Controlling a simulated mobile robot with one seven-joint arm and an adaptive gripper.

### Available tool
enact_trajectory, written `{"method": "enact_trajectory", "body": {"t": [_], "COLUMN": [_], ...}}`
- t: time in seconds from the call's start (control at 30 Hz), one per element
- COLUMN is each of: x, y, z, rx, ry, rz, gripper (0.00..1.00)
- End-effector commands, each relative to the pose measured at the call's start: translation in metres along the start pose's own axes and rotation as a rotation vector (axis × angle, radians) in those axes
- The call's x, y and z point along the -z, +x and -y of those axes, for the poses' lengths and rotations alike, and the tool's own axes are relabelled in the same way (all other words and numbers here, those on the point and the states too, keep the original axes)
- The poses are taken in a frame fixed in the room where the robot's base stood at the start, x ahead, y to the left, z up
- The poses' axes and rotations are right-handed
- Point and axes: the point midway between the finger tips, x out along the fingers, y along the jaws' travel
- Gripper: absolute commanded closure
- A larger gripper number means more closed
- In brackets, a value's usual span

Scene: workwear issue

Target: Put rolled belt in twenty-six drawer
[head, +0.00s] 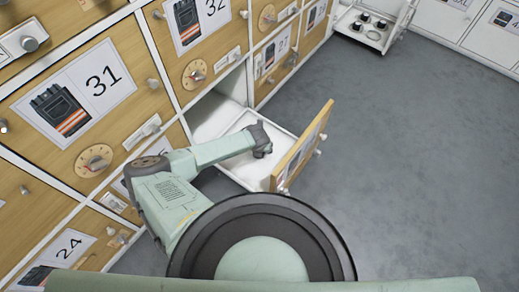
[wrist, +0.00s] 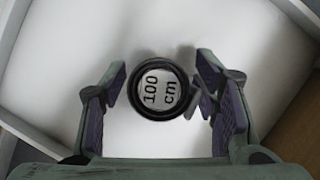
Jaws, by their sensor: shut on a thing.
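The rolled belt (wrist: 158,68), a black ring around a white disc marked "100 cm", sits between the purple-padded fingers of my gripper (wrist: 165,105) in the wrist view. My gripper is shut on it. In the head view my gripper (head: 262,145) is over the white interior of a pulled-out drawer (head: 225,122) with a wooden front. The drawer's number cannot be read from here. The belt is mostly hidden by my gripper in the head view. The drawer floor under the belt looks empty in the wrist view; the exact height above it is unclear.
Closed wooden drawers with picture labels, such as 31 (head: 75,92), 32 (head: 198,18) and 24 (head: 58,258), carry knobs and dials on the left. Another open white drawer (head: 350,22) at the top holds several dark round items. The grey floor (head: 410,150) at right is clear.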

Motion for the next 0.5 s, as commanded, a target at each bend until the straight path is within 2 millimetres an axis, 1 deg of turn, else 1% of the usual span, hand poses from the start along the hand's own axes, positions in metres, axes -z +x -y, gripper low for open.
{"method": "enact_trajectory", "body": {"t": [0.03, 0.1, 0.4, 0.43, 0.5], "x": [0.0033, 0.0046, 0.0055, 0.0054, 0.0052], "y": [0.0087, 0.0122, 0.0138, 0.0135, 0.0131], "z": [0.0000, 0.0001, 0.0000, -0.0001, -0.0001], "rx": [-0.001, 0.000, 0.000, 0.000, 0.000], "ry": [0.001, 0.002, 0.000, 0.000, 0.000], "rz": [0.000, 0.001, 0.000, 0.000, 0.000], "gripper": [0.81, 0.81, 0.81, 0.44, 0.39]}}
